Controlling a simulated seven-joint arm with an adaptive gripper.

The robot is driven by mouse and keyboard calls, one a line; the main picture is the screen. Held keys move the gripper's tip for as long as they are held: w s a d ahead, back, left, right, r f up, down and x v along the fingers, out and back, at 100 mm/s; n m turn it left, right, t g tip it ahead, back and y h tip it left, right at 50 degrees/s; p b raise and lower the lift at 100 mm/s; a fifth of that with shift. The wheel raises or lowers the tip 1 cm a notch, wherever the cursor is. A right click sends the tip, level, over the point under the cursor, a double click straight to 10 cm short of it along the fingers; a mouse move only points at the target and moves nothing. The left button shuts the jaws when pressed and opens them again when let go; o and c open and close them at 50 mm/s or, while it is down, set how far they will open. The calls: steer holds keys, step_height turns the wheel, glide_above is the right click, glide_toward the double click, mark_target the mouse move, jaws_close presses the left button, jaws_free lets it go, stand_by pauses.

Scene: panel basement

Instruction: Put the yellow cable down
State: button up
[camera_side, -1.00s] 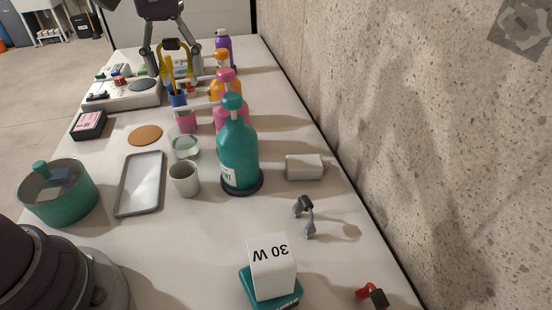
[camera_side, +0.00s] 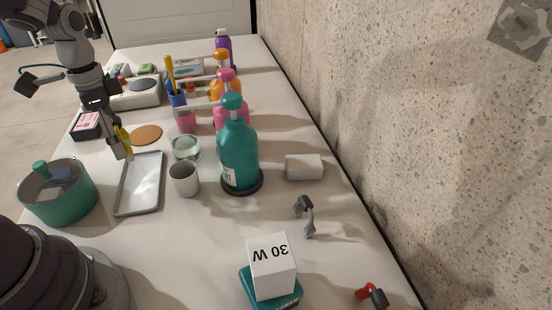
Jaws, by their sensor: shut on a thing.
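My gripper (camera_side: 121,146) is at the left of the table, pointing down, just above the far left corner of the grey tray. It is shut on the yellow cable (camera_side: 124,139), a small yellow strip showing beside the fingers. Most of the cable is hidden by the fingers, and I cannot tell whether it touches the table or tray.
The grey tray (camera_side: 140,208) lies empty. The green pot (camera_side: 60,196) is left of it and the cork coaster (camera_side: 146,134) beyond it. A grey cup (camera_side: 184,181), glass bowl (camera_side: 186,147) and teal bottle (camera_side: 238,155) stand to the right. A black box (camera_side: 87,125) sits behind.

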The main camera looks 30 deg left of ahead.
steer(key=s+m, duration=0.1)
steer(key=m, duration=0.2)
glide_above(168, 151)
steer(key=s+d, duration=0.1)
steer(key=s, duration=0.2)
steer(key=f, duration=0.7)
steer(key=shift+w+d+f, duration=0.1)
steer(key=shift+w+f, duration=0.05)
steer(key=shift+w, duration=0.1)
steer(key=shift+w+a+f, duration=0.3)
steer(key=shift+w+f, duration=0.25)
steer(key=shift+w, duration=0.1)
steer(key=shift+w+a+f, duration=0.3)
steer(key=shift+w+f, duration=0.25)
steer(key=shift+w, duration=0.05)
steer(key=shift+f, duration=0.1)
steer(key=o, duration=1)
